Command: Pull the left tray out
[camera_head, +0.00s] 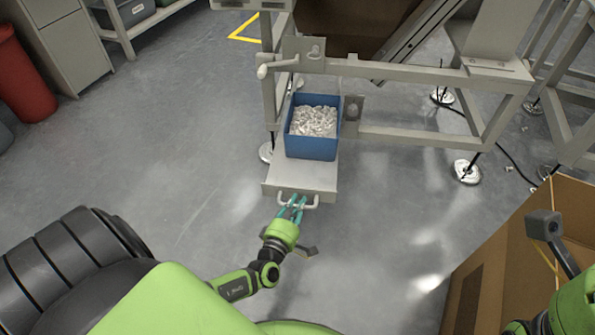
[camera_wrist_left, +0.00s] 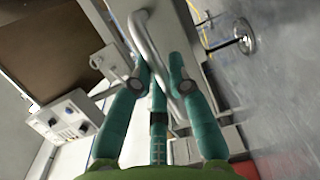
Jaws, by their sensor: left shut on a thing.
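The left tray (camera_head: 300,175) is a light metal shelf with a raised front plate, sticking out from under the frame. A blue bin (camera_head: 312,146) full of small white pieces stands on it. The tray's curved metal handle (camera_head: 313,206) is on the front plate. My left gripper (camera_head: 291,207) is at the handle with its green fingers shut on it. In the left wrist view the handle (camera_wrist_left: 146,40) runs between the fingers of my left gripper (camera_wrist_left: 160,75). Part of my right arm shows at the lower right, but its fingers are out of view.
A metal frame (camera_head: 430,138) with feet stands around and to the right of the tray. A cardboard box (camera_head: 490,262) is at the lower right. A red bin (camera_head: 24,85) and grey cabinet (camera_head: 70,45) stand at the left. The floor left of the tray is clear.

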